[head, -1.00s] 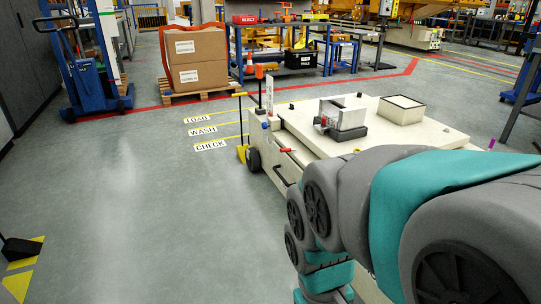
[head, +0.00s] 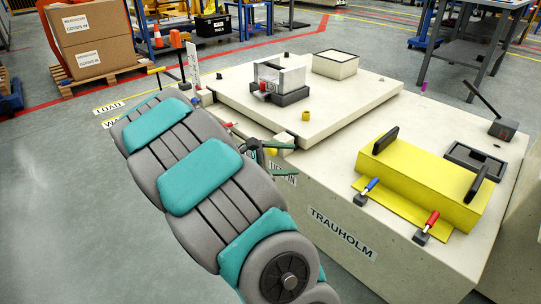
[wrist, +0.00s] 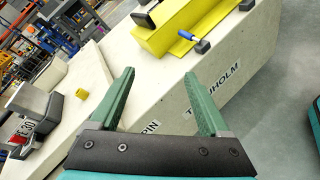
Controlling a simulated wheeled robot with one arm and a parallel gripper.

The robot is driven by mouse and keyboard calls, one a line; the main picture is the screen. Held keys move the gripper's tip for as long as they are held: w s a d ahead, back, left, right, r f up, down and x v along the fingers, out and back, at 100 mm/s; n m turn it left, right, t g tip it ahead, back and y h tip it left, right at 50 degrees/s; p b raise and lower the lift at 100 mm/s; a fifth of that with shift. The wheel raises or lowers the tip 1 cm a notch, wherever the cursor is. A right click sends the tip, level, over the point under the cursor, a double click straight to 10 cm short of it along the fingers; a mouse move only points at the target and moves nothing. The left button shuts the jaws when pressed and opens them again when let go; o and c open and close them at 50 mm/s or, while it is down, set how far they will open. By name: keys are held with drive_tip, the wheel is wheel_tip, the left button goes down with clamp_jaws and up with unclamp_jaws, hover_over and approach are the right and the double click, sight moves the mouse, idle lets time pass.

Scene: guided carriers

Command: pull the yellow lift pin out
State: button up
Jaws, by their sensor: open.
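In the head view a small yellow knob (head: 273,151), which looks like the lift pin, shows at the side of the pale TRAUHOLM carrier (head: 420,272). It is partly hidden by my gripper (head: 290,160). A label reading PIN (head: 285,179) is just below, partly covered. My gripper's green fingers are apart and empty, close to the carrier's side. In the wrist view my open gripper (wrist: 160,74) frames the carrier's edge, with the PIN label (wrist: 150,127) between the fingers. The lift pin cannot be made out there. Whether a finger touches it, I cannot tell.
On the carrier's plate stand a small yellow cylinder (head: 306,116), a grey vise-like block (head: 279,80) and a pale box (head: 335,64). A yellow beam (head: 425,180) with blue-handled and red-handled clamps is at the right.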

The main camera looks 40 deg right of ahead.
drive_tip(key=w+d+f+n+t+h+b, duration=0.1)
drive_tip(key=w+d+f+n+t+h, duration=0.15)
drive_tip(key=w+f+n, duration=0.55)
drive_tip(key=t+h+b, duration=0.1)
drive_tip(key=t+h, duration=0.1)
drive_tip(key=t, duration=0.2)
approach(269, 152)
drive_tip(key=d, duration=0.3)
drive_tip(key=shift+n, duration=0.3)
drive_tip(key=shift+w+d+r+b, duration=0.1)
drive_tip(key=shift+w+d+b, duration=0.1)
drive_tip(key=shift+d, duration=1.75)
drive_tip(key=shift+w+d+b, duration=0.1)
drive_tip(key=shift+w+d, duration=0.1)
drive_tip(key=shift+d, duration=1.8)
drive_tip(key=shift+g, duration=0.25)
clamp_jaws()
